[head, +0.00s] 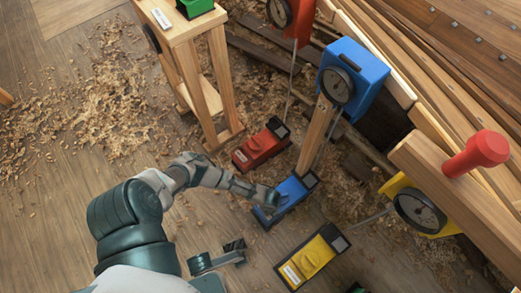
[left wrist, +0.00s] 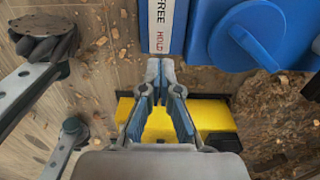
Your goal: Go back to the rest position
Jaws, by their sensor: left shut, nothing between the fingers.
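My left arm reaches in from the lower left of the head view. Its gripper (head: 268,198) is at the near end of a blue box (head: 291,191) on the floor; I cannot tell whether they touch. In the left wrist view the gripper (left wrist: 159,68) is shut and empty. A blue part labelled FREE and HOLD (left wrist: 160,28) lies just beyond its fingertips, and a yellow box (left wrist: 214,118) shows behind the fingers. My right gripper is in neither view.
Red (head: 261,145) and yellow (head: 312,258) boxes stand on either side of the blue one. A wooden stand (head: 216,90) is behind. Dial gauges, including a blue one (head: 352,78), line the plank hull at right.

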